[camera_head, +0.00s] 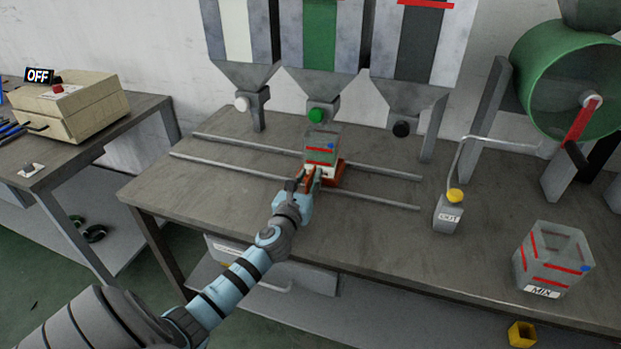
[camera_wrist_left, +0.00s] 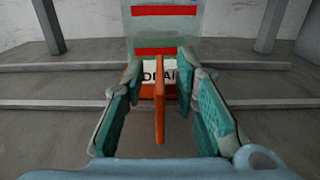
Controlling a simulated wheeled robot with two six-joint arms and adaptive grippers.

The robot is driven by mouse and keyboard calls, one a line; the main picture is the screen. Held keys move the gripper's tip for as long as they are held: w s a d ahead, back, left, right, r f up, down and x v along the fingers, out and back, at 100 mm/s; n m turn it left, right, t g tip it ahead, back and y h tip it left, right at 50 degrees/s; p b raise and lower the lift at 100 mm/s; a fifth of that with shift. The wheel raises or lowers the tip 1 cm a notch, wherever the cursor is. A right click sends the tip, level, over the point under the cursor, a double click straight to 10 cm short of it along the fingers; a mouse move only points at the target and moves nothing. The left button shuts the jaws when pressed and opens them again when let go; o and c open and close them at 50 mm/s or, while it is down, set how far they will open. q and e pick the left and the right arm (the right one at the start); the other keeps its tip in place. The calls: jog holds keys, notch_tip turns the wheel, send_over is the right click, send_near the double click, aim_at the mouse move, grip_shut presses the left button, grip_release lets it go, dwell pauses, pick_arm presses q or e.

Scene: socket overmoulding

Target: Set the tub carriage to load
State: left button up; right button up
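The tub carriage (camera_head: 340,177) is an orange-red block on two rails across the bench, below the hopper with the green knob. A clear tub (camera_head: 322,143) with red bands and a blue dot stands on it, and shows in the left wrist view (camera_wrist_left: 165,22). A white label (camera_wrist_left: 150,70) there is partly hidden by the handle. An upright orange handle (camera_wrist_left: 159,100) sticks out toward me. My left gripper (camera_head: 307,180) is at the carriage's near side. In the left wrist view its fingers (camera_wrist_left: 160,82) stand either side of the handle, with gaps on both sides. My right gripper is out of view.
Rails (camera_head: 225,165) run clear to the left and right of the carriage. Hopper knobs are white (camera_head: 241,104), green (camera_head: 316,115) and black (camera_head: 401,129). A yellow-capped container (camera_head: 447,217), a MIX tub (camera_head: 551,262) and a green drum (camera_head: 560,75) stand to the right.

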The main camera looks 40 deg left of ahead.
pick_arm(q)
jog(key=shift+w+a, duration=0.1)
jog(key=shift+w, duration=0.3)
grip_shut()
jog(key=shift+a, duration=0.15)
